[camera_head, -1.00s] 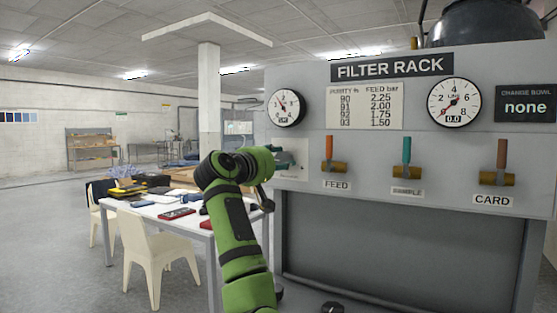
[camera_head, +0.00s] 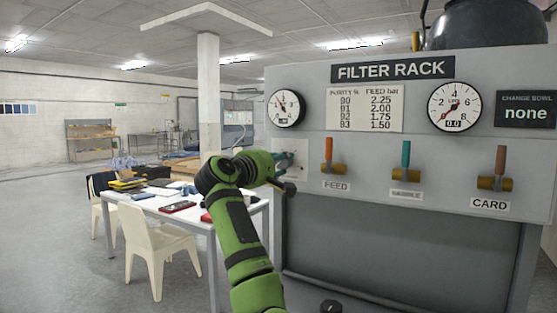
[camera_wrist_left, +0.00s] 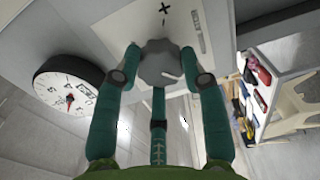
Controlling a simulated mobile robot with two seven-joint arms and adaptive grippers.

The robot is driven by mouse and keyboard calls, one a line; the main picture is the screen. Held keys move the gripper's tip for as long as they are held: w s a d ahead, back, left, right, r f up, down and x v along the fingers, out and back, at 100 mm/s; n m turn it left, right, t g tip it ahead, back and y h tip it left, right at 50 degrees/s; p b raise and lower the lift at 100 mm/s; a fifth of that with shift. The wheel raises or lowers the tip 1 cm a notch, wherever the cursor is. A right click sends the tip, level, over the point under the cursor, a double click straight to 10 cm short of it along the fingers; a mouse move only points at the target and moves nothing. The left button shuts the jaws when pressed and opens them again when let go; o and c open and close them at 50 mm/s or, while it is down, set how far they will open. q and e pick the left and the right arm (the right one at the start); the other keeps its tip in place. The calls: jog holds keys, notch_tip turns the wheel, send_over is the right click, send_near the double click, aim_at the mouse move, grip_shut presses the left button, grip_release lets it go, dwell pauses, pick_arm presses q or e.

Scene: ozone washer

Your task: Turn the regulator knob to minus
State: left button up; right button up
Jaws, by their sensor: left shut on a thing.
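The regulator knob (camera_wrist_left: 163,62) is a grey, many-sided knob with a pale mark on its face, seen in the left wrist view. My left gripper (camera_wrist_left: 160,66) has its teal fingers on both sides of it and is shut on it. A plus-like sign (camera_wrist_left: 164,8) is printed on the pale plate (camera_wrist_left: 133,17) beyond the knob. In the head view my left gripper (camera_head: 283,163) is at the pale plate (camera_head: 300,150) left of the FEED lever and mostly hides the knob. My right gripper is not in view.
The rack carries the FEED lever (camera_head: 328,150), SAMPLE lever (camera_head: 405,155) and CARD lever (camera_head: 499,160) to the right. A round gauge (camera_head: 286,107) is just above my gripper. A table (camera_head: 255,207) with objects and a chair (camera_head: 155,245) stand at left.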

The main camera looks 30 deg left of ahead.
pick_arm(q)
jog(key=shift+r+n, duration=0.1)
jog(key=shift+n, duration=0.3)
jog(key=o, duration=1.2)
jog(key=shift+a, duration=0.15)
jog(key=shift+c, duration=0.2)
jog(key=shift+s, duration=0.2)
jog(key=s, duration=1.1)
jog(key=shift+s, duration=0.4)
